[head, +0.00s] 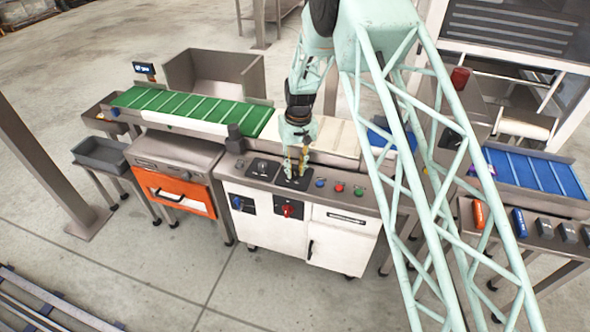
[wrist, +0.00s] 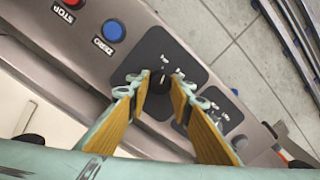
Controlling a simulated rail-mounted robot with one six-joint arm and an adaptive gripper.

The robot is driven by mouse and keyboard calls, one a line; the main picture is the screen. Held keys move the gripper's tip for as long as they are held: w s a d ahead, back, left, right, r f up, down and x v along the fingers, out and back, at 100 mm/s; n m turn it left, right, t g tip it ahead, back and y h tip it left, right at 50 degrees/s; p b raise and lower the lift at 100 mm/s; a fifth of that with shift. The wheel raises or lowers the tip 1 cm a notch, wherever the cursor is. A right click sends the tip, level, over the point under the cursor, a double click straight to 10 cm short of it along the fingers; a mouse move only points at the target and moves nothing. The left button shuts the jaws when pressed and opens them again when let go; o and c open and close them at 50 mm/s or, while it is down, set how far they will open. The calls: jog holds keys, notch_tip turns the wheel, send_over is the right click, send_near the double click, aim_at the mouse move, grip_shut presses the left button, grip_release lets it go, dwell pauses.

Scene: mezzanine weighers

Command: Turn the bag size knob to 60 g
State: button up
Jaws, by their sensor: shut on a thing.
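The bag size knob (wrist: 157,82) is a dark round knob on a black plate with small white marks around it, on the grey control panel. In the wrist view my gripper (wrist: 158,86) has its two yellow-padded fingers on either side of the knob, shut on it. The marks are too small to read, so I cannot tell the setting. In the head view my gripper (head: 296,172) reaches straight down to the black plate (head: 293,180) on the panel top, and its fingers hide the knob.
A blue button (wrist: 113,31) and a red stop button (wrist: 72,3) sit beside the plate. Another black plate with a knob (head: 262,167) lies to the left. A red switch (head: 287,211) is on the cabinet front below. The green belt (head: 190,105) runs behind.

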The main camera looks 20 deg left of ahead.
aim_at(296, 171)
jog(key=shift+n, duration=0.6)
jog(key=o, duration=0.8)
jog(key=shift+o, duration=0.2)
jog(key=shift+r, duration=0.15)
notch_tip(296, 171, up, 12)
jog(key=shift+w+d, duration=0.2)
dwell(0.5)
